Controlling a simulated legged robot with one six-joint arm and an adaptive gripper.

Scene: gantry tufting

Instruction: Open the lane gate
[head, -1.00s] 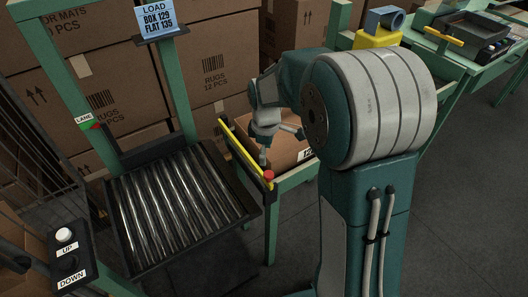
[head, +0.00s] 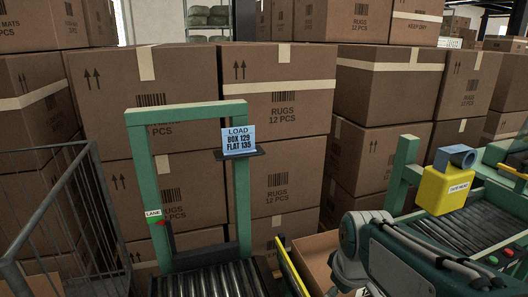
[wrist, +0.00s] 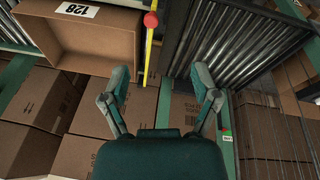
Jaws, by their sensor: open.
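The lane gate is a yellow bar (head: 290,268) at the right edge of the roller platform, between it and an open cardboard box. In the wrist view the yellow bar (wrist: 149,55) runs up to a red knob (wrist: 151,20) at its end. My gripper (wrist: 161,85) is open and empty, its two fingers spread apart. In the wrist picture the bar passes between the fingers, nearer the left one; I cannot tell the height gap and see no grip on it. In the head view the lower picture edge cuts off the gate's near end, and my fingers cannot be made out.
The platform's rollers (head: 212,282) lie left of the gate, with a green frame (head: 186,108) behind. The cardboard box (wrist: 90,32), labelled 128, lies beside the gate. Stacked cartons (head: 278,145) fill the back. A wire cage (head: 60,215) stands left, a yellow device (head: 444,190) right.

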